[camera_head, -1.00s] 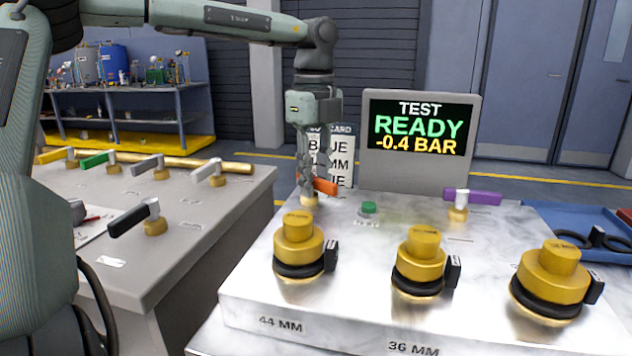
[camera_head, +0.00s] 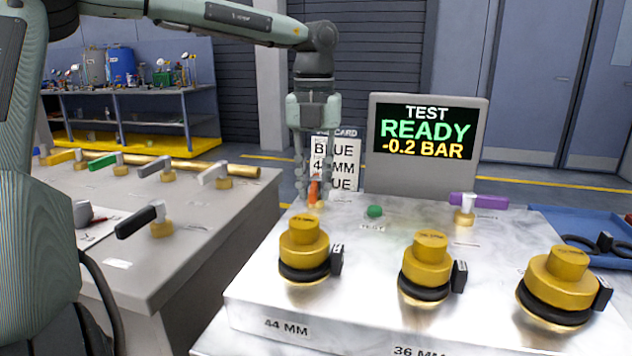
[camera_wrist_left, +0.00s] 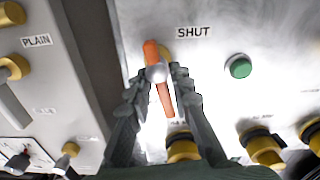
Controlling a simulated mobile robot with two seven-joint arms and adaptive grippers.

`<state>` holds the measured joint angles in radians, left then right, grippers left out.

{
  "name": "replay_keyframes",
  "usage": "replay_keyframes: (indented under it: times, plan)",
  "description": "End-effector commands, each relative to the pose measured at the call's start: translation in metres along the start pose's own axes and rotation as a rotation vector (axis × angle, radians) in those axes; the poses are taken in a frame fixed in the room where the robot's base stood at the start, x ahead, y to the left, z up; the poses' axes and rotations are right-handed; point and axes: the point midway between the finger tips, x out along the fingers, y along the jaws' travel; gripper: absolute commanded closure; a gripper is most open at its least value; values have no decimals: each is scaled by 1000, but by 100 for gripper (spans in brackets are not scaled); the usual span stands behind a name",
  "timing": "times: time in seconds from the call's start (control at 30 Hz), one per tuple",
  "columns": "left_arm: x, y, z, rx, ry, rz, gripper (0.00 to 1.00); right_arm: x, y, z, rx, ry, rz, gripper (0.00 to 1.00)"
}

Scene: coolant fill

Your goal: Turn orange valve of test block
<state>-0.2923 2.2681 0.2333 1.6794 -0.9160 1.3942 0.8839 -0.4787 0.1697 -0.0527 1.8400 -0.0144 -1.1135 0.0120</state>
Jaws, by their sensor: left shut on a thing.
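The orange valve (camera_head: 314,190) stands at the back left of the marble-topped test block (camera_head: 262,300). In the head view its handle now looks narrow, seen nearly end-on. My left gripper (camera_head: 314,192) points down over it, shut on the handle. In the left wrist view the orange handle (camera_wrist_left: 165,95) runs between the two fingers (camera_wrist_left: 160,88), and a label SHUT (camera_wrist_left: 193,32) lies beside it. The test block's screen (camera_head: 424,132) reads TEST READY -0.2 BAR. My right gripper is not in view.
A green button (camera_head: 375,211) and a purple-handled valve (camera_head: 477,200) are on the block, with several brass caps (camera_head: 304,240) in front. A grey bench (camera_head: 205,258) with several lever valves stands left. A card (camera_head: 343,160) stands behind the gripper.

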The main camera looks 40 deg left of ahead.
Motion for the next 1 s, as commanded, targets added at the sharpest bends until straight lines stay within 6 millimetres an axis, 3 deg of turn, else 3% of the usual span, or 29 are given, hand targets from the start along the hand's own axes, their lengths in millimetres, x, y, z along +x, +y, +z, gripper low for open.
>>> replay_keyframes:
  times: [0.3, 0.77, 0.8, 0.93, 1.0]
  plan:
    - [-1, 1, 1, 97, -4, -1, 100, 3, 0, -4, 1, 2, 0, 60]
    - [-1, 1, 1, 109, -5, -1, 100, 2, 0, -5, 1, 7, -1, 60]
    - [-1, 1, 1, 109, -5, -1, 78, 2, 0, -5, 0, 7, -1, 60]
    - [-1, 1, 1, 109, -4, -1, 62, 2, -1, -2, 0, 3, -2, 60]
    - [-1, 1, 1, 109, -3, -1, 59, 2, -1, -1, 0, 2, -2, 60]
